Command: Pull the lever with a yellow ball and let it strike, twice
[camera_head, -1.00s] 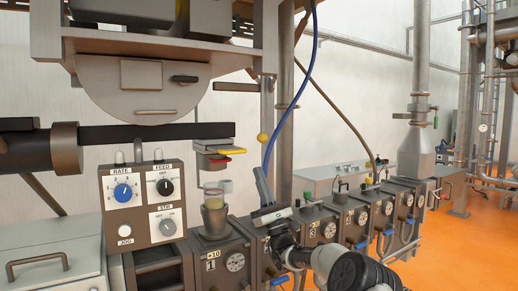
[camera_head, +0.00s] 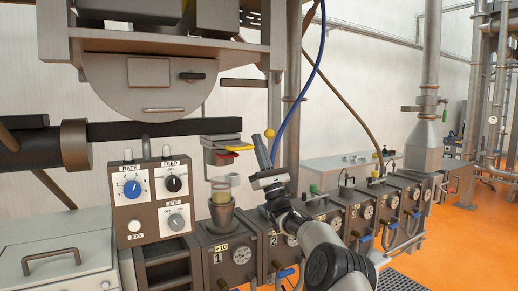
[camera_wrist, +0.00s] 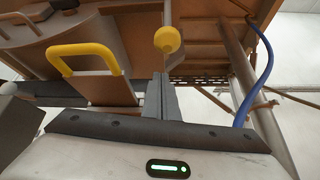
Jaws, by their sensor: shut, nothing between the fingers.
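The yellow ball (camera_head: 269,133) on the lever hangs below the overhead platform, right of the metering unit. In the wrist view the ball (camera_wrist: 167,39) is close, just beyond the tip of my gripper (camera_wrist: 161,88). In the head view my gripper (camera_head: 264,150) points up, with its fingertips just below and left of the ball. The fingers are shut with nothing between them. I cannot tell whether they touch the ball. The lever's rod is mostly hidden in both views.
A yellow handle (camera_wrist: 84,54) stands left of the ball, and a blue hose (camera_head: 303,92) hangs to its right. A control box with knobs (camera_head: 151,204) and a cup (camera_head: 221,212) are to the left. A row of dial modules (camera_head: 330,225) lies below.

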